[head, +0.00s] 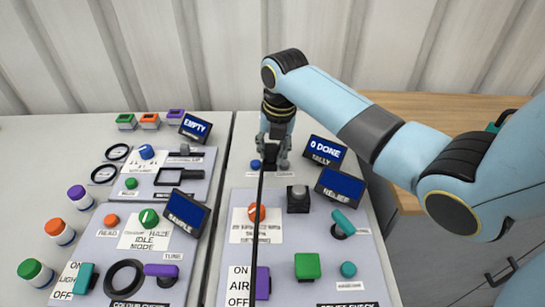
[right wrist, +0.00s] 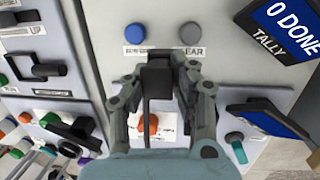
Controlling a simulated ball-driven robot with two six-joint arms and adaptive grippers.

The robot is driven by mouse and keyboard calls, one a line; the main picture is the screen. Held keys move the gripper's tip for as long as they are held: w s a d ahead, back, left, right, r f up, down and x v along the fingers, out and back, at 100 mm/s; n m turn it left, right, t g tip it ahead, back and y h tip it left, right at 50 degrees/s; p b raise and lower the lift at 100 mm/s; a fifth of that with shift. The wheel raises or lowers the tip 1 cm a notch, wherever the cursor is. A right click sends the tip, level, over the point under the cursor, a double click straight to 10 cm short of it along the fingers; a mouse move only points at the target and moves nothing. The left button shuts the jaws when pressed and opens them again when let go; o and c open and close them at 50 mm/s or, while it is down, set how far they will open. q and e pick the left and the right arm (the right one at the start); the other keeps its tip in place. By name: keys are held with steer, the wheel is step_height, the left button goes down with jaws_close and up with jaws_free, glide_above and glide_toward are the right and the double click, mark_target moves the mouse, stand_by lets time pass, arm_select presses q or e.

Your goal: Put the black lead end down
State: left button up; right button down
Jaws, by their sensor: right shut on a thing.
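My right gripper (head: 271,160) is over the far part of the right-hand panel, pointing down. In the right wrist view the gripper (right wrist: 160,64) is shut on the black lead end (right wrist: 157,80), a dark block between its fingertips. The thin black lead (head: 257,220) runs from the gripper toward the bottom edge of the head view, crossing the panel. I cannot tell whether the lead end touches the panel. My left gripper is not in view.
A blue button (right wrist: 135,34) and a grey button (right wrist: 189,31) are just beyond the held end. The tally display (head: 324,150) and a second screen (head: 340,185) stand to the right. A black block with a grey top (head: 298,199) and green block (head: 307,266) are nearer.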

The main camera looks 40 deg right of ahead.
mark_target(272, 159)
steer(key=shift+f, duration=1.4)
steer(key=shift+s, duration=0.1)
steer(key=c, duration=1.1)
jaws_free()
steer(key=shift+f, duration=0.1)
